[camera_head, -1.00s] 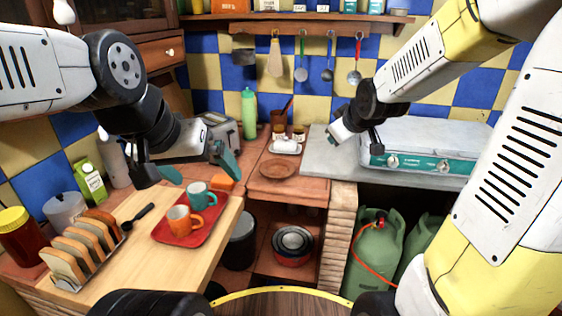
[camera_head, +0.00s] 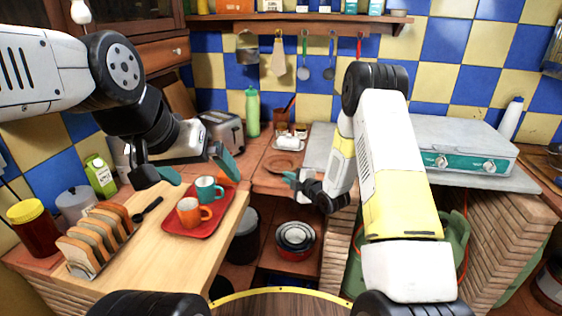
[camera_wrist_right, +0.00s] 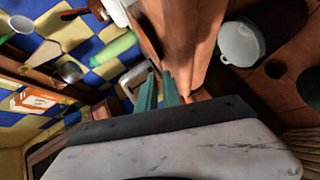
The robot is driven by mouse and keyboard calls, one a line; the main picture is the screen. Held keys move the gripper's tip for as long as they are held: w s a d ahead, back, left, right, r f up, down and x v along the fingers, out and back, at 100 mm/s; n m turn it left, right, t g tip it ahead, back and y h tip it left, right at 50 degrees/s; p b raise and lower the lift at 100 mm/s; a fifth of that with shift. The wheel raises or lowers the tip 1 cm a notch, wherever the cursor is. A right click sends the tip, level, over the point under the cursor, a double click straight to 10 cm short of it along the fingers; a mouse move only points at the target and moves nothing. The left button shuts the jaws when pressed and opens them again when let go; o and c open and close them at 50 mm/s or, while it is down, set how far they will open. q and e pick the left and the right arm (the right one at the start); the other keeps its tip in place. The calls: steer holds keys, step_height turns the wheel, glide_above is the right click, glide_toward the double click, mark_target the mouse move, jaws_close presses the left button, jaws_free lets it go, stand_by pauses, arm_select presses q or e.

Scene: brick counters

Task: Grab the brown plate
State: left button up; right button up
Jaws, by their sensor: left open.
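The brown plate (camera_head: 282,161) lies flat on the brick counter in the head view, in front of a white dish and small jars. My right gripper (camera_head: 291,177) is at the plate's near edge, its teal fingers pointing left. In the right wrist view, its two teal fingers (camera_wrist_right: 160,90) stand close together. I cannot tell whether the plate's rim is between them; the plate is not clearly visible there. My left gripper (camera_head: 196,168) is open and empty, above the wooden counter near the red tray.
A red tray (camera_head: 198,228) with two mugs and a toast rack (camera_head: 85,262) sit on the left counter. A toaster (camera_head: 222,130) and green bottle (camera_head: 252,112) stand left of the plate. A stove (camera_head: 445,147) is at the right. Pots sit on a shelf below.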

mark_target(280, 179)
steer(key=x, duration=0.6)
steer(key=shift+w+f, duration=0.15)
steer(key=shift+w, duration=0.05)
jaws_close()
stand_by(1.4)
